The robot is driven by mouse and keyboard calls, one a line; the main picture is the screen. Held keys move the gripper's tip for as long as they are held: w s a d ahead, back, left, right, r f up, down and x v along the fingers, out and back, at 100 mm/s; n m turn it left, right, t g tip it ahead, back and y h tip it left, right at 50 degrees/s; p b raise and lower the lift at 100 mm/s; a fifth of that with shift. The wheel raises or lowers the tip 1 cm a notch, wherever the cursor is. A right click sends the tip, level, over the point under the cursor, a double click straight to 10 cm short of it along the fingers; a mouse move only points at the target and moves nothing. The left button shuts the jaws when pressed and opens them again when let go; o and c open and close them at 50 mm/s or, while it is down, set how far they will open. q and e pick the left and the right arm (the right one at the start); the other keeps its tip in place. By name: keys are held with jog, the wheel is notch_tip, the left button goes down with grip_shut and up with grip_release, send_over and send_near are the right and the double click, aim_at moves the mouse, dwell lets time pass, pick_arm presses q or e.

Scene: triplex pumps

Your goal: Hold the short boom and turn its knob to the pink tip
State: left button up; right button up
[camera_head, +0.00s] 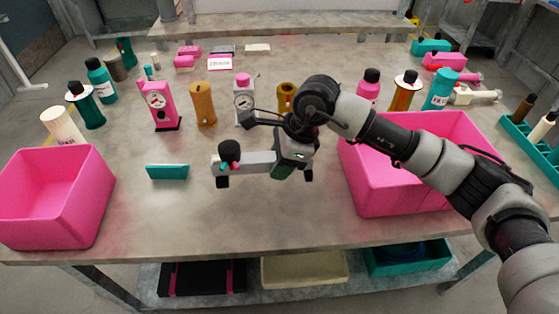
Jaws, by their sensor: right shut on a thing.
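My right gripper (284,166) reaches in from the right and is shut on the short boom (255,160), near the boom's right end. The boom is a light grey horizontal bar with a black block under each end. At its left end is a dark round knob (229,149). Just below the knob sit a small pink tip (236,165) and a small teal tip (223,167). The knob's exact pointing is too small to tell. The boom appears to be above the front middle of the table. The gripper hides part of its right side. My left gripper is out of view.
Pink bins stand at the left (55,200) and right (385,195) of the grey table (210,225). A teal block (167,171) lies left of the boom. Behind stand a pink gauge unit (160,105), a grey gauge unit (243,97), brown cylinders (203,103) and bottles. The front middle is clear.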

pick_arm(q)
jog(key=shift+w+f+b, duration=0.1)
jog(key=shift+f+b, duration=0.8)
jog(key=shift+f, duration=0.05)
pick_arm(e)
jog(key=shift+f, duration=1.05)
jog(key=shift+f, duration=0.1)
jog(key=shift+f, duration=0.15)
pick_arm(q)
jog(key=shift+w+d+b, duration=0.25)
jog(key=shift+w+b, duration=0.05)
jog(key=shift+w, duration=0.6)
pick_arm(e)
jog(key=shift+f, duration=0.1)
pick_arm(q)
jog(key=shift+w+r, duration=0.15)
pick_arm(e)
jog(key=shift+f, duration=0.15)
jog(key=shift+f+b, duration=0.45)
jog(key=shift+b, duration=0.05)
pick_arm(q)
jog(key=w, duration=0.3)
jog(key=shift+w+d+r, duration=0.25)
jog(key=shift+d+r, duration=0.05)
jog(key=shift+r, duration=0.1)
